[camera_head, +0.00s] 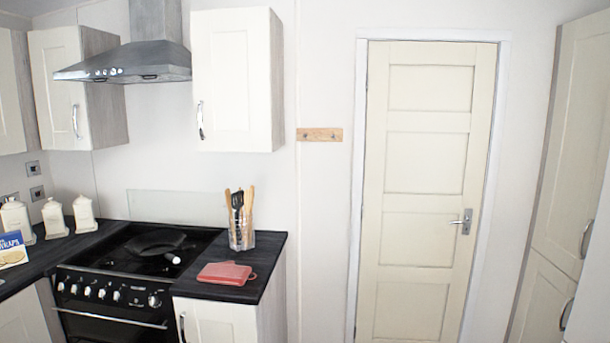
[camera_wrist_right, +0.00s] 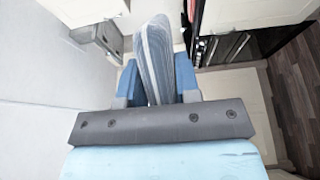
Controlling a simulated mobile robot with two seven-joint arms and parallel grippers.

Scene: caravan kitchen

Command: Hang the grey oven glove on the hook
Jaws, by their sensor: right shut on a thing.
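The grey oven glove (camera_wrist_right: 158,48), with a striped, bluish-grey surface, stands out from between the blue fingers of my right gripper (camera_wrist_right: 157,82) in the right wrist view. My right gripper is shut on it. The glove's lower part is hidden between the fingers and behind the gripper's dark bar. In the head view, a small wooden hook rail (camera_head: 319,134) is on the white wall, between the wall cupboard and the door. Its hooks are small and hard to make out. Neither gripper nor the grey glove shows in the head view.
A closed cream door (camera_head: 427,190) is right of the rail. The wall below the rail is clear.

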